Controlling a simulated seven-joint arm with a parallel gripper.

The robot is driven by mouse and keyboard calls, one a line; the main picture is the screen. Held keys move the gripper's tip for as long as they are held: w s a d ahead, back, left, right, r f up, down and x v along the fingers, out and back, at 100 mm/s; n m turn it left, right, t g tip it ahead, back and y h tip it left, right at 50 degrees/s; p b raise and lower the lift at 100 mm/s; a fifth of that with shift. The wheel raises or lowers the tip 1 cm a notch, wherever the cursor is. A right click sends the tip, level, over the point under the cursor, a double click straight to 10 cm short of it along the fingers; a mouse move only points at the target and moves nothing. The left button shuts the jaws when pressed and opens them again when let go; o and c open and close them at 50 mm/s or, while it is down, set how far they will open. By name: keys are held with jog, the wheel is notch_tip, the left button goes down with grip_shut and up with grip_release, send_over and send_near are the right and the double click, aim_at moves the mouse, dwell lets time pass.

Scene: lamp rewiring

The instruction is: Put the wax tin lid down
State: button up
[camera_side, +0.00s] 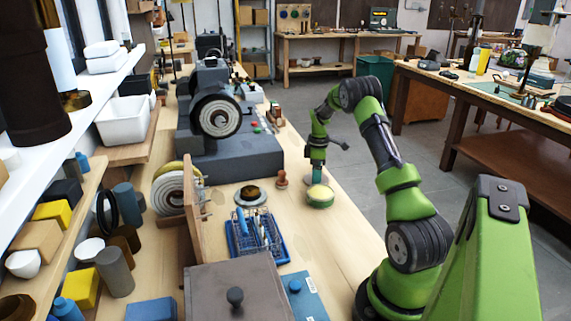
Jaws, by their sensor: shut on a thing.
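The wax tin (320,197) is a low round green tin with pale yellow wax showing on top. It stands open on the wooden bench near its right edge. My gripper (316,175) points down just behind the tin and is shut on the wax tin lid. The lid is small and partly hidden by the fingers and the tin, so its tilt and whether it touches the bench cannot be told.
A wooden-handled tool (282,180) stands left of the tin. A round metal dish (250,196) and a blue wire basket (256,240) are farther left and nearer. A grey grinding machine (228,150) stands behind. Bench on the right side of the tin is narrow.

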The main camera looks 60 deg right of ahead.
jog(key=shift+f, duration=0.2)
jog(key=o, duration=0.7)
notch_tip(320, 180, up, 12)
jog(key=w+a+r+m+t, duration=0.2)
jog(key=w+a+r, duration=0.1)
jog(key=a+r, duration=0.8)
jog(key=s+a+r+m+t, duration=0.1)
jog(key=s+a, duration=0.2)
jog(key=a, duration=0.5)
jog(key=s+a+r+m+t, duration=0.2)
jog(key=a, duration=0.7)
jog(key=s+a+r+m+t, duration=0.1)
jog(key=s+a, duration=0.2)
jog(key=a, duration=0.5)
jog(key=s+a+f+m+t+y, duration=0.1)
jog(key=s+a+f+m+y, duration=0.1)
jog(key=s+a, duration=0.4)
jog(key=shift+s+a+f+m, duration=0.3)
jog(key=shift+a+f, duration=0.1)
jog(key=shift+a, duration=0.2)
